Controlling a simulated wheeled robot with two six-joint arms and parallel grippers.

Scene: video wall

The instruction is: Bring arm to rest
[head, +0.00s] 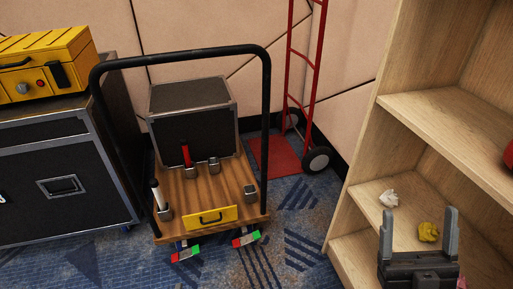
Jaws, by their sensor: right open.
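My right gripper (418,236) is at the lower right, in front of the wooden shelf unit (440,108). Its two grey fingers point up and stand wide apart. A crumpled white piece (389,198) lies on the same shelf, to the left and behind. My left gripper is not in view.
A cart (222,222) with a black handle carries a black case (192,108), a red stick (186,155) and a white stick (157,194). A red hand truck (301,80) leans at the wall. A yellow toolbox (42,62) sits on a black flight case (90,180). Carpet lies clear between cart and shelf.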

